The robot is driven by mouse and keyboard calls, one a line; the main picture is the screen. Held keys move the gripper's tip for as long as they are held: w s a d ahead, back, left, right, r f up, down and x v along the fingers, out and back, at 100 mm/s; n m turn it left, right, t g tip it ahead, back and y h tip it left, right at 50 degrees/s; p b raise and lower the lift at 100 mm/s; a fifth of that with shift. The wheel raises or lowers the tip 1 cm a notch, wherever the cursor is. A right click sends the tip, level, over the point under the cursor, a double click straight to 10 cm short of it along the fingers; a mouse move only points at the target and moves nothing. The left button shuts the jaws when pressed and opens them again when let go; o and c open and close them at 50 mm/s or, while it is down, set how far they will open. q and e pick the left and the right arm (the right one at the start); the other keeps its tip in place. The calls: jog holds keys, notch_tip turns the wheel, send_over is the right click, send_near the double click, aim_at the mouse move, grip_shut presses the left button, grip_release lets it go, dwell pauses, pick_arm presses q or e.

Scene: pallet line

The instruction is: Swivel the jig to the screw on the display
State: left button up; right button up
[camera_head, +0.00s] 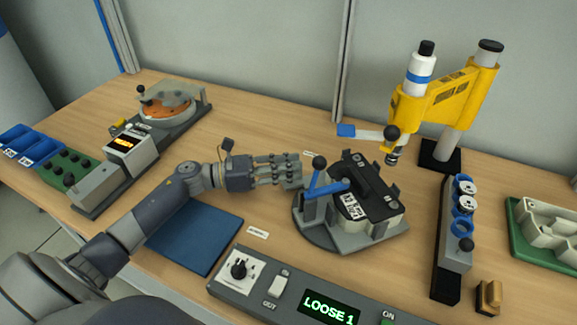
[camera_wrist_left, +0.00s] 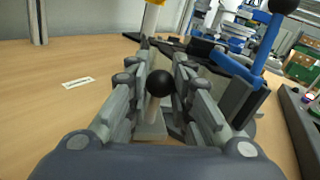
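The jig (camera_head: 330,235) is a grey round-based fixture with a black clamped part (camera_head: 367,190) on it, right of my left gripper. A blue lever (camera_head: 325,189) with a black ball stands on its left side; the lever also shows in the wrist view (camera_wrist_left: 240,68). My left gripper (camera_head: 298,172) reaches toward the jig's left side. In the wrist view its fingers stand apart on either side of a black ball knob (camera_wrist_left: 160,83) on a pale post. Firm contact is not clear. The display (camera_head: 331,309) reads "LOOSE 1". My right gripper is not in view.
A yellow screwdriver stand (camera_head: 445,97) rises behind the jig. A grey holder (camera_head: 458,235) with round items stands to the right. A blue mat (camera_head: 195,238) lies under my left arm. A console (camera_head: 235,290) lines the front edge. Clear wood lies behind my gripper.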

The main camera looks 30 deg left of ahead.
pick_arm(q)
grip_shut()
jog(key=s+n+t+y+p, duration=0.1)
jog(key=s+t+p, duration=0.1)
jog(key=s+n+y+p, duration=0.1)
jog(key=shift+s+d+r+n+t+y, duration=0.1)
jog(key=shift+s+d+n+t+y, duration=0.1)
jog(key=shift+d+n+t+y, duration=0.15)
jog(key=shift+s+d+n+t+y+p, duration=0.1)
jog(key=shift+s+n+t+y+p, duration=0.45)
jog(key=shift+s+t+y, duration=0.25)
jog(key=shift+s+n+t+y, duration=0.25)
jog(key=shift+s+n+y, duration=0.15)
jog(key=shift+y, duration=0.15)
jog(key=shift+w, duration=0.1)
jog(key=o, duration=0.9)
grip_release()
jog(key=shift+c, duration=0.2)
